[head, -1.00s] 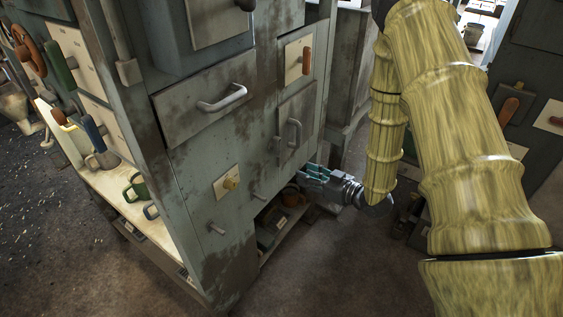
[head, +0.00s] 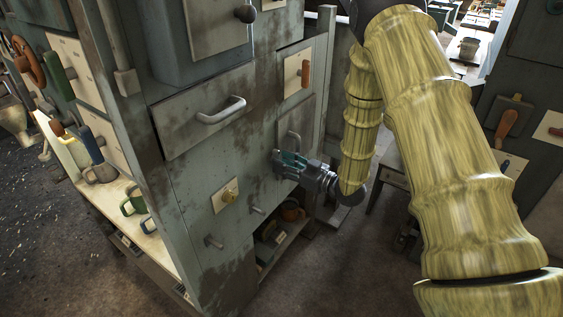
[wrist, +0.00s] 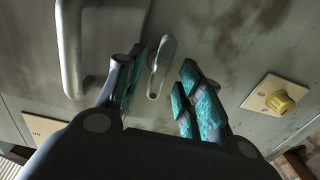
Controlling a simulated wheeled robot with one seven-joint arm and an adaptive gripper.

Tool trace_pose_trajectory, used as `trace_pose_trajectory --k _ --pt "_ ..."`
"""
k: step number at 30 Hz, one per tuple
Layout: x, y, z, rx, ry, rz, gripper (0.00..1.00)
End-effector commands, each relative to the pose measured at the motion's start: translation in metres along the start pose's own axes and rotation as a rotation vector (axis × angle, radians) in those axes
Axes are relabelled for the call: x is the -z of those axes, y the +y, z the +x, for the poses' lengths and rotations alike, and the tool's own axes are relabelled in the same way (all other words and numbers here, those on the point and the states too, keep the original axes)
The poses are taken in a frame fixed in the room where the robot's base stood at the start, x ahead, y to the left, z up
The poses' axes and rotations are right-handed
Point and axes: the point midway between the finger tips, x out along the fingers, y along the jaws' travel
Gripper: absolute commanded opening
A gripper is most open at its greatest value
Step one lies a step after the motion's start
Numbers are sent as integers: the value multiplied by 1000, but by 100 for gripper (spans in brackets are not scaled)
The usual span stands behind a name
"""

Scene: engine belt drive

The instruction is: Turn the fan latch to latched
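A small grey metal lever (wrist: 160,65), probably the fan latch, sits on the grey-green cabinet front in the wrist view. No readable label confirms this. It stands nearly upright, its wider end up, leaning slightly right. My gripper (wrist: 163,62) is open, with its teal-padded fingers on either side of the lever. The left finger is close beside it, and a wider gap lies on the right; contact cannot be told. In the head view my gripper (head: 284,160) is at the cabinet front and hides the lever.
A grey bar handle (wrist: 72,45) stands close left of my gripper in the wrist view. A yellow knob on a cream plate (wrist: 278,102) is at right. In the head view a drawer handle (head: 221,111) and an orange handle (head: 305,73) are above.

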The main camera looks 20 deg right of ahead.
Motion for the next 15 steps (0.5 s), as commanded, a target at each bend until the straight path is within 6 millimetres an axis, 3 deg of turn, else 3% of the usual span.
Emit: trace_pose_trajectory --k 6,14,15 --pt "0 0 11 -1 0 0 37" --pt "0 0 12 -1 0 0 37" --pt "0 0 12 -1 0 0 31"
